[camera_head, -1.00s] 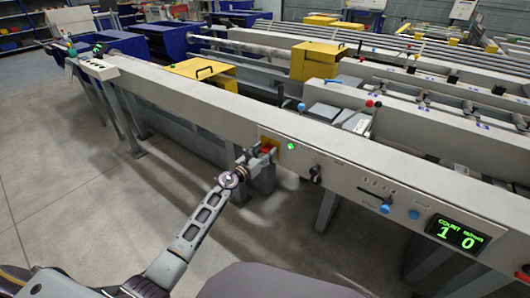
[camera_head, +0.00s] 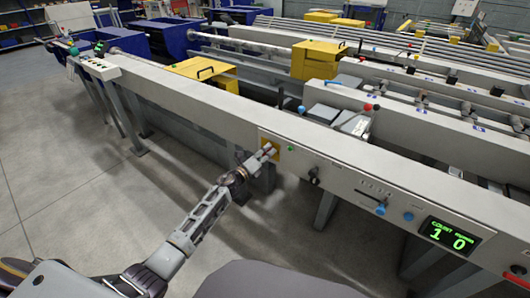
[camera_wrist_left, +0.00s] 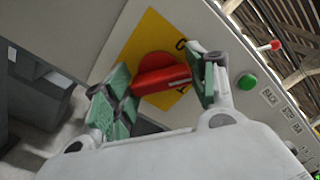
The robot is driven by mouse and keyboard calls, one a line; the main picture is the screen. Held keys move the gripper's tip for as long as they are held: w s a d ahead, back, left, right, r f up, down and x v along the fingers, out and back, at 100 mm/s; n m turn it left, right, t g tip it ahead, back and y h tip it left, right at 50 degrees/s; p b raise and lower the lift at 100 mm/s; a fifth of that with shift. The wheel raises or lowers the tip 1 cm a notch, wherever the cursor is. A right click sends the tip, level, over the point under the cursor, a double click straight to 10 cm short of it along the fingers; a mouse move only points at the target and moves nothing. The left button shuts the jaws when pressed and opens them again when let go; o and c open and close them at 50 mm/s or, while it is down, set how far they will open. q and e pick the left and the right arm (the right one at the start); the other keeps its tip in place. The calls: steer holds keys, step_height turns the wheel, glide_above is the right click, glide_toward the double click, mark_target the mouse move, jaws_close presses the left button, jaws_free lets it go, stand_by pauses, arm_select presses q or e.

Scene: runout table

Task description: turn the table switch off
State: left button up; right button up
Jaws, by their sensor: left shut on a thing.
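The table switch is a red rotary knob (camera_wrist_left: 160,73) on a yellow plate (camera_wrist_left: 150,40), on the front face of the long grey table. In the head view the yellow plate (camera_head: 263,138) shows partly, and the gripper hides most of the knob. My left gripper (camera_head: 267,151) is at the switch. In the left wrist view its green-padded fingers (camera_wrist_left: 163,82) stand on either side of the knob's bar and are shut on it. My right gripper is not in view.
A round green lamp (camera_head: 291,149) sits just right of the switch. Further right are a black knob (camera_head: 314,175), blue buttons (camera_head: 381,208) and a lit green counter display (camera_head: 450,236) reading 1 0. The floor (camera_head: 75,210) left of my arm is clear.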

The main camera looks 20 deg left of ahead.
arm_select(q)
steer(key=shift+a+f+n+p, duration=0.1)
steer(key=shift+n+p, duration=0.65)
steer(key=shift+n, duration=1.1)
steer(key=shift+a+f+n+p, duration=0.1)
steer(key=shift+n+p, duration=0.65)
steer(key=shift+n, duration=1.1)
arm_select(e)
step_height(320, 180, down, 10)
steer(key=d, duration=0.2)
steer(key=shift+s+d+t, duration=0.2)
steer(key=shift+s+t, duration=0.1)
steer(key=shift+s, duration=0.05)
arm_select(q)
steer(key=o, duration=1)
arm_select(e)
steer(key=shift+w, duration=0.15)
arm_select(q)
steer(key=shift+s, duration=0.15)
steer(key=shift+v, duration=5.8)
steer(key=shift+r, duration=0.1)
